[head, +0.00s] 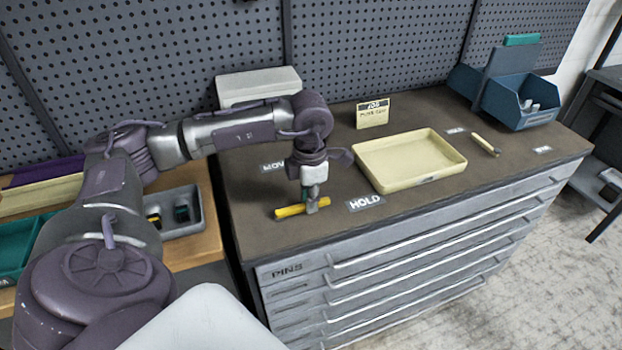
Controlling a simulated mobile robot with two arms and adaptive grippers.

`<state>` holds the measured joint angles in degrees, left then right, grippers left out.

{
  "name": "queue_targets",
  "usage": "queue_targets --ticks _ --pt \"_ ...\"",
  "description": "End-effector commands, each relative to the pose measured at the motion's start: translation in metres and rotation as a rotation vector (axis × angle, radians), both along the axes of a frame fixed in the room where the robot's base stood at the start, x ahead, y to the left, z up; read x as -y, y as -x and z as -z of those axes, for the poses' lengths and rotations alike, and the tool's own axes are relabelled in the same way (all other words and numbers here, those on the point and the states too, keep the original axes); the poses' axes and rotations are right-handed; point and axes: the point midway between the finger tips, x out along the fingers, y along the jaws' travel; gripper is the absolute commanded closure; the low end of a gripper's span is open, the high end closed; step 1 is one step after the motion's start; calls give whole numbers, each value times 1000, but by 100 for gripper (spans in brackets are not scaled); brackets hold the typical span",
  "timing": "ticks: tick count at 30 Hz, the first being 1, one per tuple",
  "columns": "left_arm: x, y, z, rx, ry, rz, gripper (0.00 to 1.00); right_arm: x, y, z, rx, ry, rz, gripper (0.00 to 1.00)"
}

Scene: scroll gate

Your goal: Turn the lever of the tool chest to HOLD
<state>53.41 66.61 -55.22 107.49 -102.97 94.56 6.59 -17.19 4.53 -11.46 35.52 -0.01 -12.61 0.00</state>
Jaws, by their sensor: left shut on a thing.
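The tool chest (262,235) is a grey drawer cabinet with a brown top. A yellow lever (290,211) lies low over its front left part. Its right end points toward the HOLD label (365,202), with a small gap between them. A second label (272,166), partly hidden by my arm and reading "MOV", lies behind the lever. My left gripper (312,204) reaches down from above and is shut on the lever near its right end. The lever's pivot is not clear to me. My right gripper is out of view.
A cream tray (410,180) stands just right of the gripper, with a yellow card (373,112) behind it. A small cream lever (486,145) and blue bins (515,100) are farther right. A white box (258,86) stands behind my arm against the pegboard (380,45).

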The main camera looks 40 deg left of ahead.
Motion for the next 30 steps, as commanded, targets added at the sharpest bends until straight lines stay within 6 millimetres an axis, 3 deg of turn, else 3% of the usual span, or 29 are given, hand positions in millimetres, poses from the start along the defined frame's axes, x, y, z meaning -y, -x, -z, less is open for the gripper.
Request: queue_targets --ticks 4,5,9,20,30 --pt "1 -1 -1 3 2 6 100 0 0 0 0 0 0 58" --pt "1 -1 -1 3 2 6 79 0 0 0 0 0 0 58" --pt "1 0 -1 2 1 4 58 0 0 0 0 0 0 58" --pt "1 -1 -5 3 1 2 58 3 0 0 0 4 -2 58" --pt "1 -2 -70 7 3 2 58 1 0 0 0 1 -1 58"
